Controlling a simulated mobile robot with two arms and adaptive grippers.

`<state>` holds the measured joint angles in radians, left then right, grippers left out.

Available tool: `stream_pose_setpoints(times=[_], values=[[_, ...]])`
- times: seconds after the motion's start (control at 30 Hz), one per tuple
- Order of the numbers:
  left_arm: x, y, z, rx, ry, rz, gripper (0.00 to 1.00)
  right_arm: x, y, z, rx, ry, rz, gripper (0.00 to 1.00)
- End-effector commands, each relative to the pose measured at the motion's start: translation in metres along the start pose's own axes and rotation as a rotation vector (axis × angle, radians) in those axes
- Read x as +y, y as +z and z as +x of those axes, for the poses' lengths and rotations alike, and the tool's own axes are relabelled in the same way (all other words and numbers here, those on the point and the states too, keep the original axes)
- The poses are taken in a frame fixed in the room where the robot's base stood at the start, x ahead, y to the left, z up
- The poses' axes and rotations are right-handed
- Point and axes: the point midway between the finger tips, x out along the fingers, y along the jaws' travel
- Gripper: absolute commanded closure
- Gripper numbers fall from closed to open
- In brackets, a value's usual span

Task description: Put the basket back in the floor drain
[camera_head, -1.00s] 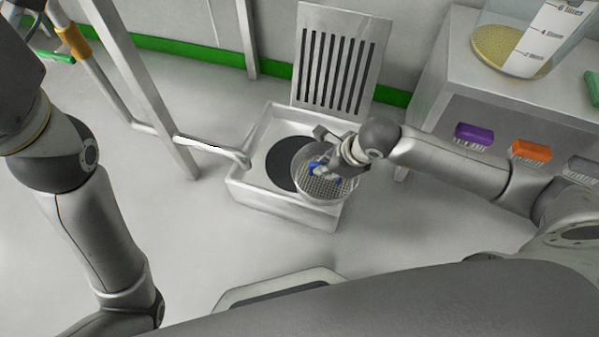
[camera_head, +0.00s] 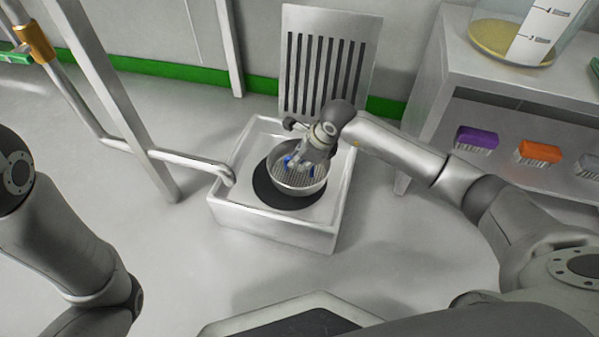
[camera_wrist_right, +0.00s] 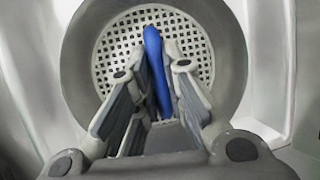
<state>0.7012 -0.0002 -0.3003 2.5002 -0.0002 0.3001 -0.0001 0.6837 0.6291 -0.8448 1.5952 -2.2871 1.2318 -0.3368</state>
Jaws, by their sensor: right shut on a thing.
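The basket (camera_head: 314,186) is a round metal strainer with a perforated bottom and a blue handle (camera_wrist_right: 155,62). My right gripper (camera_head: 297,166) is shut on the blue handle, which stands between its fingers in the right wrist view (camera_wrist_right: 158,90). The basket is over the dark round opening (camera_head: 271,194) of the floor drain (camera_head: 243,215), a pale square box. The dark opening shows around the basket's left and near sides. I cannot tell how far the basket is above or inside it. My left gripper is not in view; only my left arm shows.
A slotted grate (camera_head: 330,60) stands upright behind the drain. A pipe (camera_head: 190,160) ends at the drain's left edge. A shelf unit (camera_head: 470,85) at right holds a purple brush (camera_head: 477,139), an orange brush (camera_head: 540,151) and a clear container (camera_head: 515,30).

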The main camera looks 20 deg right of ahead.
Motion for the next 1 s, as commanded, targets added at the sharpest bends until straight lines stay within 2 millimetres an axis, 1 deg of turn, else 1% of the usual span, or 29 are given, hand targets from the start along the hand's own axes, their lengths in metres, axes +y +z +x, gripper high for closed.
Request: stream_pose_setpoints(times=[0.17,0.3,0.33,0.63,0.73,0.77,0.9,1.0], values=[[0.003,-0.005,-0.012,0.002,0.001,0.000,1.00,-0.005,0.001,0.015,-0.003,-0.001,0.000,1.00],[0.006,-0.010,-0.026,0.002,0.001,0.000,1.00,-0.001,-0.009,0.036,-0.002,0.000,0.001,1.00],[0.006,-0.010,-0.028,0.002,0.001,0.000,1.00,0.000,-0.010,0.038,-0.002,0.000,0.001,1.00],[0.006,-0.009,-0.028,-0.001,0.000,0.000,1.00,0.000,-0.010,0.038,-0.002,-0.001,0.000,1.00],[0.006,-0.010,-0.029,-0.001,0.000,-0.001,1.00,0.001,-0.012,0.041,-0.001,-0.001,0.000,1.00],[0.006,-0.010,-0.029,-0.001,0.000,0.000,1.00,0.001,-0.012,0.041,0.000,0.000,0.000,0.86],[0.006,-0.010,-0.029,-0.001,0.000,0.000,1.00,0.001,-0.012,0.041,0.000,0.000,0.000,0.68],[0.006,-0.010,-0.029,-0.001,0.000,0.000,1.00,0.001,-0.012,0.041,-0.001,0.000,0.000,0.67]])
